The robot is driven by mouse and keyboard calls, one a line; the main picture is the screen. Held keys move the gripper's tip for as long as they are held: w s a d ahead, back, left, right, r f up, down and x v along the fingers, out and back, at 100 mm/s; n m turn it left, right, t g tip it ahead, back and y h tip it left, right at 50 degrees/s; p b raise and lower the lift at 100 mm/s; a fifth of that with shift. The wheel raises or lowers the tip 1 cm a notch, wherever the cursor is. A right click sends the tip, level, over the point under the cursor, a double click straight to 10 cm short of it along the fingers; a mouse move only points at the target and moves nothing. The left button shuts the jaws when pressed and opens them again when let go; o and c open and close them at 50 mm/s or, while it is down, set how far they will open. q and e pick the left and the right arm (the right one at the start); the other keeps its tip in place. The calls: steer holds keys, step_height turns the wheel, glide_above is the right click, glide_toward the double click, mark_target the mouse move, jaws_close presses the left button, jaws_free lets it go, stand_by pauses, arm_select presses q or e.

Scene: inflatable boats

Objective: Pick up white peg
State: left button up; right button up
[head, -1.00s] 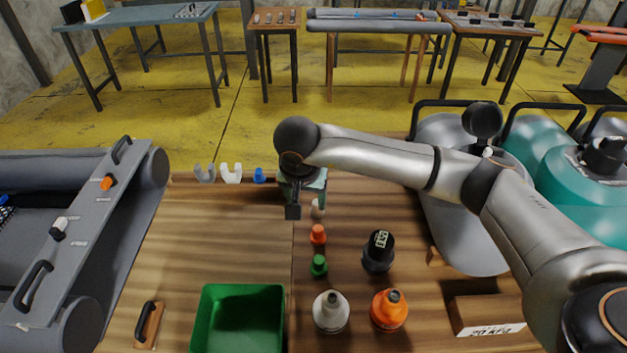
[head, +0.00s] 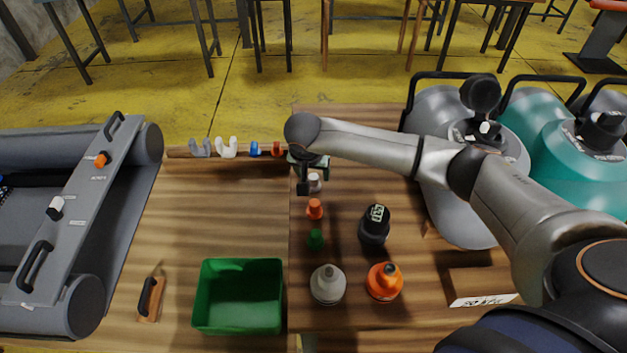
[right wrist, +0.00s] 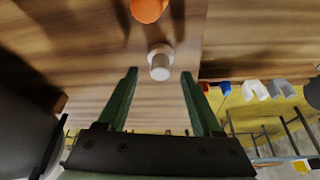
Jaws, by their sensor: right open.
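The white peg (head: 315,182) stands on the wooden table at the far end of a row, behind an orange peg (head: 315,209) and a green peg (head: 316,239). In the head view it is partly hidden by my right gripper (head: 307,180). In the right wrist view the white peg (right wrist: 160,64) shows as a pale cylinder just beyond and between the tips of my open right gripper (right wrist: 160,75). The jaws hold nothing, and the peg looks clear of both fingers. My left gripper is out of view.
A black bottle (head: 375,226), a grey bottle (head: 328,284) and an orange bottle (head: 384,281) stand nearer. A green bin (head: 206,312) is front left. A back rail holds small clips (head: 227,147). Large grey (head: 440,190) and teal (head: 543,150) tanks stand right.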

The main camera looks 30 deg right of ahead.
steer(key=shift+x, duration=1.3)
jaws_close()
